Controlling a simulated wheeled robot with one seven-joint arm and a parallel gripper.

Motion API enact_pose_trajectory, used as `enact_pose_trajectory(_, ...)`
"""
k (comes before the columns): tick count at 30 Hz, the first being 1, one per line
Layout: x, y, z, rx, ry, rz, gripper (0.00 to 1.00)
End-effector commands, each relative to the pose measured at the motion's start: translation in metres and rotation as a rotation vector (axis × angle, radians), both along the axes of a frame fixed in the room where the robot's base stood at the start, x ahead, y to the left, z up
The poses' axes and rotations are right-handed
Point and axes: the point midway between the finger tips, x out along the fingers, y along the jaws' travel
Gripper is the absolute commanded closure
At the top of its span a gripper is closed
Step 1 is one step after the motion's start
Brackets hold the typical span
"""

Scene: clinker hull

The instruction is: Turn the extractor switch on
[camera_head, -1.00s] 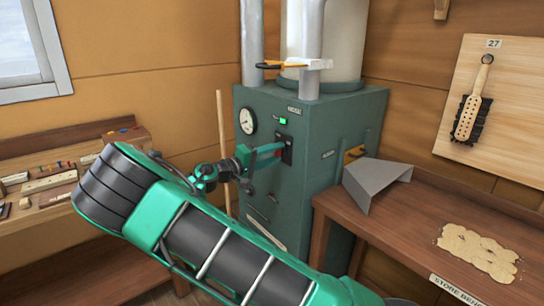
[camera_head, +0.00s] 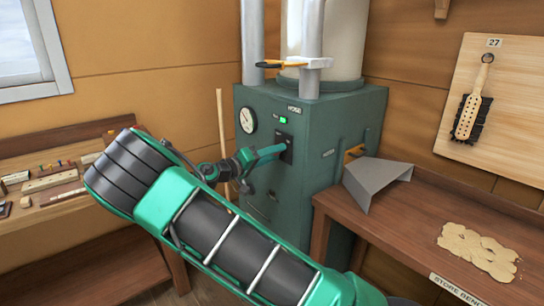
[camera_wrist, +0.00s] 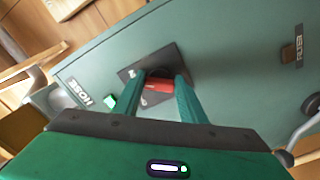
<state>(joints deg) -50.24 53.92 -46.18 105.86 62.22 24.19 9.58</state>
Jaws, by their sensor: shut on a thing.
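The extractor switch is a dark plate (camera_head: 287,146) on the front of the green cabinet (camera_head: 345,118). In the wrist view its plate (camera_wrist: 168,57) has a red lever (camera_wrist: 158,86) between my fingers. My gripper (camera_head: 279,150) reaches the plate from the left. In the wrist view my gripper (camera_wrist: 165,78) is shut on the red lever, its fingertips close to the plate. The fingers hide much of the switch in the head view. A green lamp (camera_head: 283,120) glows above the switch. The lever's exact position is hard to tell.
A round gauge (camera_head: 248,119) sits left of the lamp. A grey bent sheet (camera_head: 374,182) stands on the right bench. A wooden pole (camera_head: 222,130) leans left of the cabinet.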

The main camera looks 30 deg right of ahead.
Motion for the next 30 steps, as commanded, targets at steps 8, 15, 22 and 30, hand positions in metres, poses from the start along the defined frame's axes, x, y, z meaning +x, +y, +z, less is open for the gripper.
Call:
enact_pose_trajectory(8,0.001,0.002,-0.005,0.006,0.008,0.004,0.44)
enact_pose_trajectory(15,0.001,0.002,-0.002,0.004,0.005,0.004,0.44)
enact_pose_trajectory(22,-0.002,0.023,-0.003,0.004,0.005,0.007,0.44)
enact_pose_trajectory(30,-0.011,0.073,-0.003,0.004,0.006,0.007,0.44)
